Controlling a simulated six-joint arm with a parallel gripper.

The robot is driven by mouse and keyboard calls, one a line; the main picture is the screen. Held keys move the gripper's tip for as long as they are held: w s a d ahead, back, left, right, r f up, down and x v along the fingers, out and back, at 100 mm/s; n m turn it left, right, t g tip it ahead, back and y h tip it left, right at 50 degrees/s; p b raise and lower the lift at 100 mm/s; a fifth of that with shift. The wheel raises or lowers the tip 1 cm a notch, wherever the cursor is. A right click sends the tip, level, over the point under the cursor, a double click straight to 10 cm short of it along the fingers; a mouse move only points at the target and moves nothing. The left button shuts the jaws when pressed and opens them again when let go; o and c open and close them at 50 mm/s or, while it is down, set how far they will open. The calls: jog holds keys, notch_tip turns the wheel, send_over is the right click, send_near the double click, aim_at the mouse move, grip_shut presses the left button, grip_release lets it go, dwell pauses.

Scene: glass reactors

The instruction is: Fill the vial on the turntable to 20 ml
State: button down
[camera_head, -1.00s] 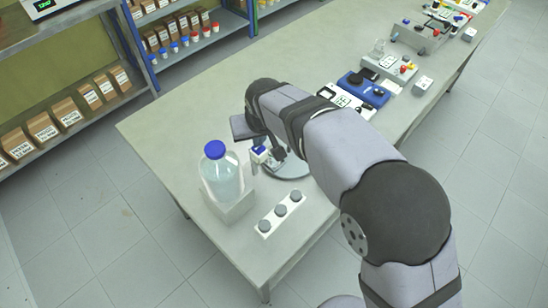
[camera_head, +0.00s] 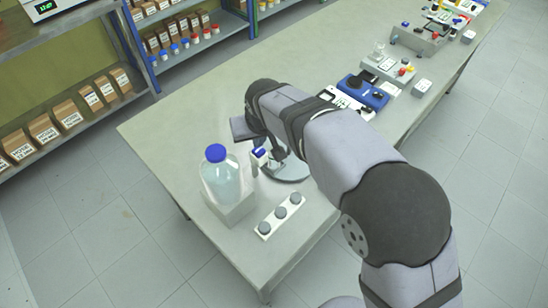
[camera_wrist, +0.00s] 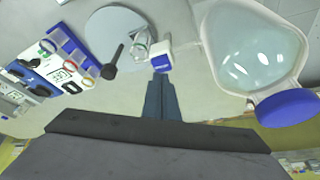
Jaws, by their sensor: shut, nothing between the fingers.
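The round grey turntable (camera_head: 288,172) lies on the bench, partly hidden by my arm; it also shows in the wrist view (camera_wrist: 108,32). A small clear glass vial (camera_wrist: 141,45) appears at its edge in the wrist view; its level is too small to read.
A large bottle of clear liquid with a blue cap (camera_head: 220,182) stands in a white base left of my gripper in the head view. A white strip with three grey knobs (camera_head: 279,216) lies near the front edge. A blue device (camera_head: 364,92) and other instruments stand farther back.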

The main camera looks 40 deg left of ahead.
jog(key=shift+r, duration=0.1)
jog(key=shift+r+p, duration=1.9)
jog(key=shift+r, duration=0.55)
jog(key=shift+f, duration=0.1)
